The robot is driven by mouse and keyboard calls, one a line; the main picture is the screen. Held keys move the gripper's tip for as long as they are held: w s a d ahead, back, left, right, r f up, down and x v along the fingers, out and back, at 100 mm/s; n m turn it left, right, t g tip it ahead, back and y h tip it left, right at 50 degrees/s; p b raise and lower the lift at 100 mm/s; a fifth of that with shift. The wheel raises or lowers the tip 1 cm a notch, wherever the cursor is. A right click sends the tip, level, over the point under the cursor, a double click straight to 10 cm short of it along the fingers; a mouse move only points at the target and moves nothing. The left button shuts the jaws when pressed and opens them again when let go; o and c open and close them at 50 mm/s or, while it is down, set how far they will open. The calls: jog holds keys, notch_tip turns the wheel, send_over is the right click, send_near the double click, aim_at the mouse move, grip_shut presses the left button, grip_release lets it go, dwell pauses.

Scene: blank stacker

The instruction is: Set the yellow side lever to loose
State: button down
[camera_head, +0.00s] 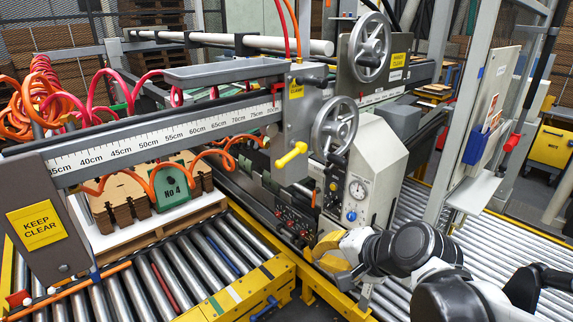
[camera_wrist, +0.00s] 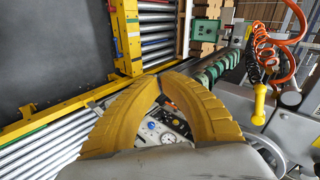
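The yellow side lever (camera_head: 291,155) is a short yellow handle on the grey upright housing, below the ruler beam and left of the lower handwheel. It points down and to the left in the head view. In the wrist view the lever (camera_wrist: 259,105) is at the right, hanging from a grey bracket. My gripper (camera_head: 330,251) has yellow fingers and is low by the front of the control box, below and right of the lever and apart from it. In the wrist view the fingertips (camera_wrist: 159,82) meet, with nothing seen between them.
The control box (camera_head: 376,152) with a gauge stands just above my gripper. The lower handwheel (camera_head: 334,127) is close to the lever's right. Orange coiled hoses (camera_wrist: 287,40) hang near the lever. Roller conveyors (camera_head: 190,268) lie to the left, with a yellow frame edge.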

jog(key=w+d+r+m+t+y+p, duration=0.1)
jog(key=w+r+m+t+y, duration=0.15)
jog(key=w+m, duration=0.45)
jog(key=w+d+r+m+t+y+p, duration=0.1)
jog(key=w+r+m+t+y, duration=0.2)
jog(key=w+m, duration=0.45)
jog(key=w+a+r+m+b, duration=0.2)
jog(key=w+a+r, duration=0.1)
jog(key=w+a, duration=0.3)
jog(key=shift+a+t, duration=0.45)
jog(key=shift+a, duration=0.05)
jog(key=shift+y, duration=0.25)
jog(key=shift+s+a+r+p, duration=0.1)
jog(key=shift+a+r+p, duration=0.15)
jog(key=shift+r, duration=0.15)
jog(key=shift+a+r+p, duration=0.1)
jog(key=shift+r+p, duration=0.15)
jog(key=shift+r, duration=0.15)
